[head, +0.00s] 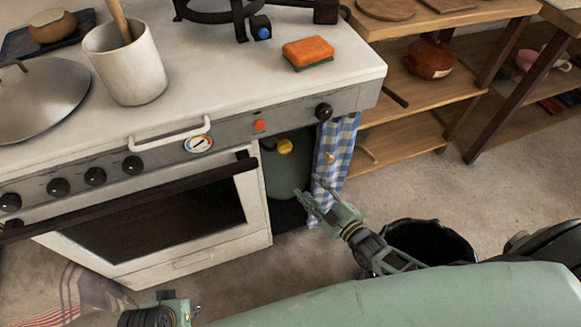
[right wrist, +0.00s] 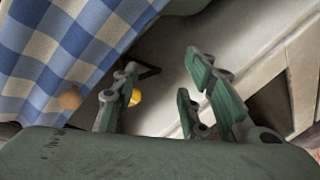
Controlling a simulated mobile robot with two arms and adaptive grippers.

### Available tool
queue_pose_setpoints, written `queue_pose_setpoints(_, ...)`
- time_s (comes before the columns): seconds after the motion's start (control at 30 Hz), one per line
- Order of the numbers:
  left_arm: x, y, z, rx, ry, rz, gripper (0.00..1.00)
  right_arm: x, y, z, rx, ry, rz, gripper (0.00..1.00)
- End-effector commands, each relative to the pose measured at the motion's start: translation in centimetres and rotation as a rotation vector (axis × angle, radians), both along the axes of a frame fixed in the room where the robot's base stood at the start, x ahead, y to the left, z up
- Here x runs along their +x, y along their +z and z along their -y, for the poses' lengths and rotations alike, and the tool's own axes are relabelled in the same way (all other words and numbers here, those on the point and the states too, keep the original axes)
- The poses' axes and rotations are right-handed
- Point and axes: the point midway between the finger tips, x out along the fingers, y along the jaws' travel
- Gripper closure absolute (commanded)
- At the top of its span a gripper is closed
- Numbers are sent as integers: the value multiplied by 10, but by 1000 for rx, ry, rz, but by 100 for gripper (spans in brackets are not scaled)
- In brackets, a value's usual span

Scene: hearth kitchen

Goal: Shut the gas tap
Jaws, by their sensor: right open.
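The gas tap is a yellow knob (head: 285,146) on top of a green gas bottle (head: 288,178) in the open bay right of the oven. My right gripper (head: 307,190) is open and empty, in front of the bay, below and right of the tap and apart from it. In the right wrist view the yellow knob (right wrist: 135,97) shows small beside the left-hand fingers of the gripper (right wrist: 158,85), partly hidden by them. My left gripper (head: 175,310) is only partly in view at the bottom left edge, and its fingers cannot be made out.
A blue checked curtain (head: 338,150) hangs at the bay's right side, close to my right gripper; it also fills the upper left of the right wrist view (right wrist: 60,50). The oven door (head: 165,215) is left of the bay. A black bucket (head: 430,242) stands behind my right forearm.

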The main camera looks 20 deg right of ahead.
Motion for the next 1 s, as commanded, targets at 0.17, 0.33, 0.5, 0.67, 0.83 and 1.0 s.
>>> queue_pose_setpoints(0.17, -2, 19, -2, -1, 4, 34, 64, 18, 27, -10, -23, 33, 236, 60)
queue_pose_setpoints(0.33, -11, 42, -3, -2, 7, 51, 64, 20, 54, -15, -31, 36, 374, 60)
queue_pose_setpoints(0.5, -15, 53, -4, -2, 8, 55, 64, 23, 68, -17, -33, 34, 420, 60)
queue_pose_setpoints(0.67, -15, 51, -4, -2, 8, 55, 64, 42, 75, -23, -32, 34, 422, 60)
queue_pose_setpoints(0.83, -14, 47, -4, -2, 8, 55, 64, 67, 81, -32, -32, 34, 420, 60)
queue_pose_setpoints(1.0, -14, 44, -4, -2, 8, 55, 64, 85, 86, -37, -34, 33, 418, 60)
